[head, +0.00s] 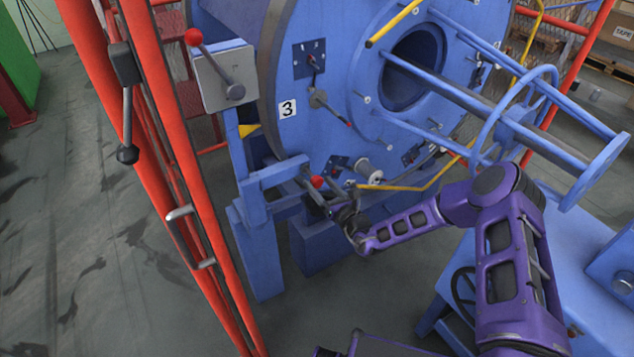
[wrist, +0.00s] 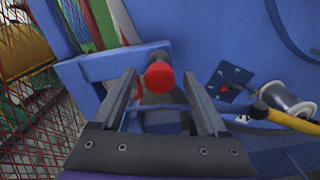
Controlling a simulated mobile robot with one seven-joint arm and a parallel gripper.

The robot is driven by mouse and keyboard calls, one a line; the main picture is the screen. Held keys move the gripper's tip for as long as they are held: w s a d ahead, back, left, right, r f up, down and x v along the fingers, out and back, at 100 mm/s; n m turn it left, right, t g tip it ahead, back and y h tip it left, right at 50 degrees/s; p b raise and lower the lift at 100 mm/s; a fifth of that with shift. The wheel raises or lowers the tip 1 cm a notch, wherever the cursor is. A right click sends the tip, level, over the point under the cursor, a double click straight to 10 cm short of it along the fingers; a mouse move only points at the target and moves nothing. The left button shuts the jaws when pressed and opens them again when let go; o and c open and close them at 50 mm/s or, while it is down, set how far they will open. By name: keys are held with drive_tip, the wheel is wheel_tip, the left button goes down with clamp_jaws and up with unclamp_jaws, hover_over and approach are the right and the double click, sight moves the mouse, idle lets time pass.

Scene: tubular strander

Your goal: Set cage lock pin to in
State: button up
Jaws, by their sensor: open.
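The cage lock pin shows as a red round knob (head: 317,182) on a blue bracket (head: 272,181) at the lower left of the big blue drum. In the wrist view the red knob (wrist: 159,77) faces me near the middle, in front of the blue bracket arm (wrist: 95,66). My gripper (head: 324,194) is at the knob in the head view. In the wrist view its two fingers (wrist: 160,88) are open, one on each side of the knob. I see no finger touching it. The pin's shaft behind the knob is hidden.
A yellow bar (wrist: 285,117) and a metal spool (wrist: 288,101) are close on the right. Red guard posts (head: 175,150) stand left in the head view. A red-knobbed lever (head: 193,37) on a grey box is above. Open floor (head: 75,220) lies far left.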

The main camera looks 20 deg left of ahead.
drive_tip(key=shift+x, duration=0.95)
drive_tip(key=shift+c, duration=0.2)
clamp_jaws()
idle(0.6)
